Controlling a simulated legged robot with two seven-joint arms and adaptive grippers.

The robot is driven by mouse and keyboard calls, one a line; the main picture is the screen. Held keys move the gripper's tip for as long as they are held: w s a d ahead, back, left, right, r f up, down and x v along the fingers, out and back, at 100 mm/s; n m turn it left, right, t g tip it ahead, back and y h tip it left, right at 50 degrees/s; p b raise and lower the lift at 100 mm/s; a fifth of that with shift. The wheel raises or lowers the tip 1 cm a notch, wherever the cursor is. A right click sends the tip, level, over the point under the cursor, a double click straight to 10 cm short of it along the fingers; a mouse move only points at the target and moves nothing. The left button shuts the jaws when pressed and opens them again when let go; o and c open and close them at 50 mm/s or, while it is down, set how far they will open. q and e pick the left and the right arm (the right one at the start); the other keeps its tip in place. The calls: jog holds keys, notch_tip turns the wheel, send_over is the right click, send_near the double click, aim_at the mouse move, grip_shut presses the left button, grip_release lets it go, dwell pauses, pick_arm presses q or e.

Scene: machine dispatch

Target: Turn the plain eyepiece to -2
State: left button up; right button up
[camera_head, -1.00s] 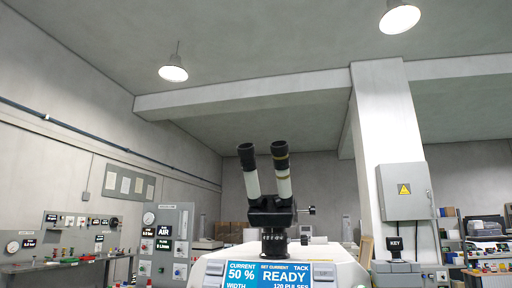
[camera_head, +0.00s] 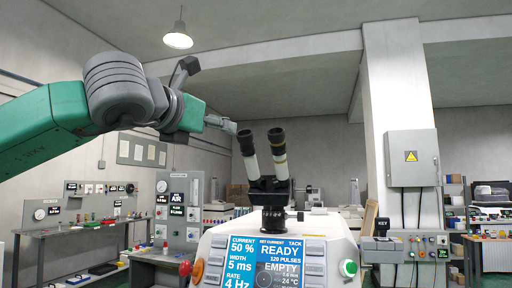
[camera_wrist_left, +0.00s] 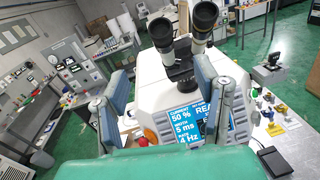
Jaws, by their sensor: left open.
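The binocular microscope head (camera_head: 270,190) stands on the white machine with two eyepieces tilted up. The plain black eyepiece (camera_head: 246,143) is on the left; the other eyepiece (camera_head: 277,141) has a yellowish band. In the left wrist view the plain eyepiece (camera_wrist_left: 161,31) is near the top middle, with the other eyepiece (camera_wrist_left: 204,17) to its right. My left gripper (camera_head: 228,126) reaches in from the left, its tip close to the plain eyepiece. In the left wrist view its fingers (camera_wrist_left: 162,85) are apart and nothing is between them. Dial marks are too small to read. My right gripper is out of view.
The machine's blue screen (camera_head: 270,262) reads READY, with a green button (camera_head: 348,267) to its right and a red-orange knob (camera_head: 198,270) at its left. A pillar with a grey electrical box (camera_head: 412,158) stands at right. Panels and benches are at left.

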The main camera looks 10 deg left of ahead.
aim_at(241, 136)
pick_arm(q)
jog(key=w+p, duration=0.1)
jog(key=w, duration=0.3)
jog(key=w+d+p, duration=0.1)
jog(key=w, duration=0.4)
jog(key=w+d+p, duration=0.1)
jog(key=w+p, duration=0.1)
jog(key=w, duration=0.2)
jog(key=shift+w+d+r, duration=0.15)
jog(key=shift+w, duration=0.25)
